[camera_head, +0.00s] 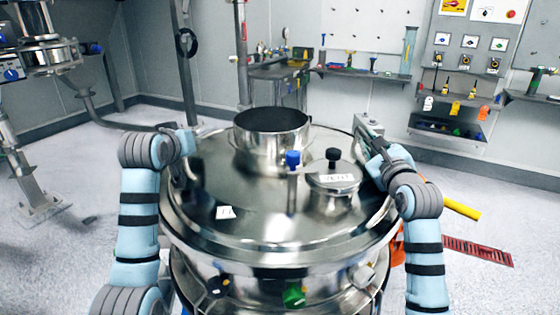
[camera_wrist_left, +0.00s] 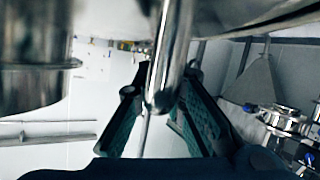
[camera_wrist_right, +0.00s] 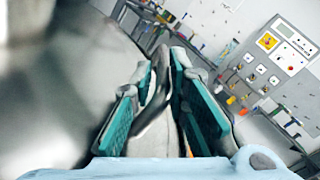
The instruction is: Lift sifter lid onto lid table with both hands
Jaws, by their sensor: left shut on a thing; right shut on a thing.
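The round steel sifter lid (camera_head: 262,228) fills the middle of the head view, level above the sifter body (camera_head: 255,287). I cannot tell whether a gap separates them. The lid carries an open steel collar (camera_head: 258,150), a blue-topped post (camera_head: 292,160) and a small black-knobbed cap (camera_head: 333,185). My right gripper (camera_head: 368,130) is at the lid's right edge, its fingers (camera_wrist_right: 160,78) shut around a grey handle. My left gripper (camera_wrist_left: 158,88) is shut around a steel handle bar (camera_wrist_left: 172,45) at the left edge; its fingers are mostly hidden in the head view. No lid table is clearly identifiable.
A workbench with tools (camera_head: 275,72) stands behind. A wall shelf (camera_head: 365,75) and tool panel (camera_head: 460,80) are at the back right. A yellow bar (camera_head: 461,208) and red floor grate (camera_head: 478,252) lie right. Steel equipment (camera_head: 40,55) stands left; open floor lies between.

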